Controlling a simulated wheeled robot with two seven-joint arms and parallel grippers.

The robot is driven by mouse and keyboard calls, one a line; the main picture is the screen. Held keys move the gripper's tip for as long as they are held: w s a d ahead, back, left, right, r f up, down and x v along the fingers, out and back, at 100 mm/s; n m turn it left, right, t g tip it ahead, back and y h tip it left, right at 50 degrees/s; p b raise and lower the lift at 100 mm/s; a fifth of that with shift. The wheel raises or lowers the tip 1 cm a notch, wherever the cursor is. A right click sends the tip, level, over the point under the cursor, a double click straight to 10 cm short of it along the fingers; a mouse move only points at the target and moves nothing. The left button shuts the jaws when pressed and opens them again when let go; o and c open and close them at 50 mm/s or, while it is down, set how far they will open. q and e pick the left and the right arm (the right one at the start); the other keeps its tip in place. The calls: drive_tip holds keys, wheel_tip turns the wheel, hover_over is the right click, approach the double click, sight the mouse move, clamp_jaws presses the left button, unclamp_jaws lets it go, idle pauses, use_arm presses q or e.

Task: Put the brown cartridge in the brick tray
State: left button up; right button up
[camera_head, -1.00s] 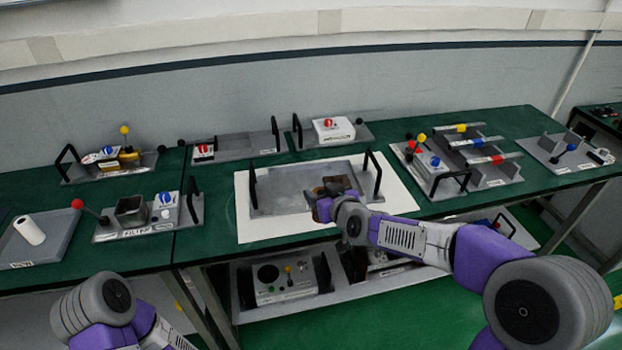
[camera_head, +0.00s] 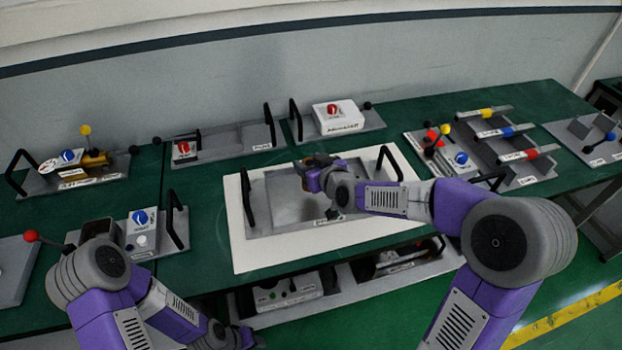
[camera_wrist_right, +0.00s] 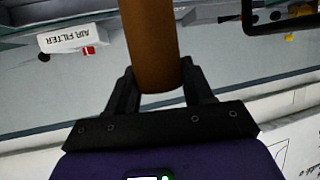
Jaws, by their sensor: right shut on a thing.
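My right gripper (camera_head: 312,172) is shut on the brown cartridge, a plain brown cylinder (camera_wrist_right: 152,45) between its two fingers in the right wrist view. In the head view the hand hides most of the cartridge, and the gripper is over the back part of a grey tray (camera_head: 290,200) with two black handles, on a white mat. I cannot read this tray's small label, nor tell which tray is the brick tray. My left gripper (camera_head: 235,338) is low at the bottom edge, away from the trays; its fingers are not clear.
A white box with a red knob (camera_head: 335,117) stands on a tray behind. A rack with yellow, blue and red-banded bars (camera_head: 505,150) is to the right. A tray with a blue knob (camera_head: 140,222) is at left. Bare green bench lies left of the mat.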

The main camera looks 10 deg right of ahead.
wheel_tip(320, 180, down, 4)
drive_tip(key=shift+f+b, duration=0.25)
drive_tip(key=shift+b, duration=0.25)
drive_tip(key=shift+r, duration=0.1)
drive_tip(key=o, duration=1)
drive_tip(key=shift+o, duration=0.2)
